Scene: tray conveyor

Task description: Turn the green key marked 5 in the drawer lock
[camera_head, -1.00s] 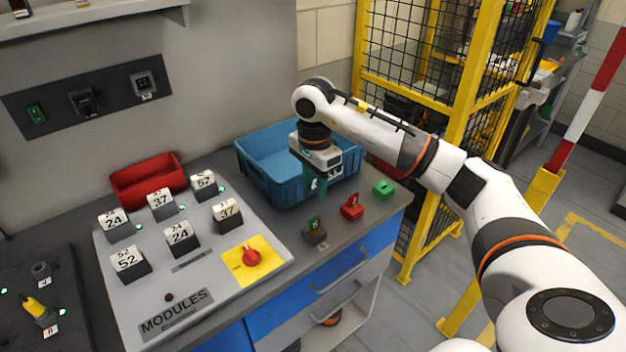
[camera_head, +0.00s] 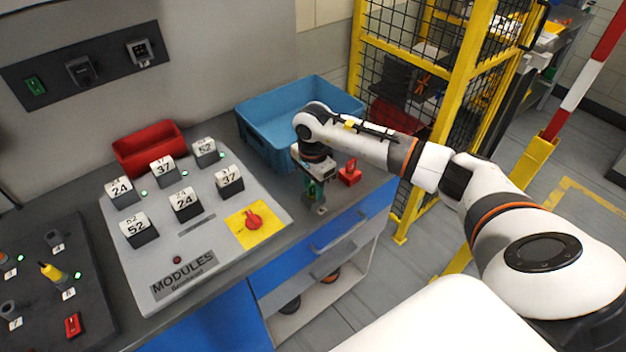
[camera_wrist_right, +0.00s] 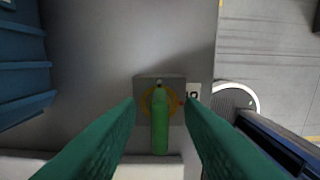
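The green key (camera_wrist_right: 160,128) stands in a small grey lock block (camera_wrist_right: 143,86) with a yellow ring, seen from above in the right wrist view. My right gripper (camera_wrist_right: 160,104) has its green fingers on either side of the key, with a visible gap on each side. In the head view the right gripper (camera_head: 313,190) points down over the lock block (camera_head: 320,210) on the counter's front strip and mostly hides the key. I cannot read a 5 on the key. My left gripper is not in view.
A red block (camera_head: 350,174) stands just behind and right of the lock. A blue crate (camera_head: 262,130) is behind the gripper. The sloped module panel (camera_head: 172,262) with a red knob (camera_head: 253,220) lies to the left. Blue drawer fronts (camera_head: 290,262) are below.

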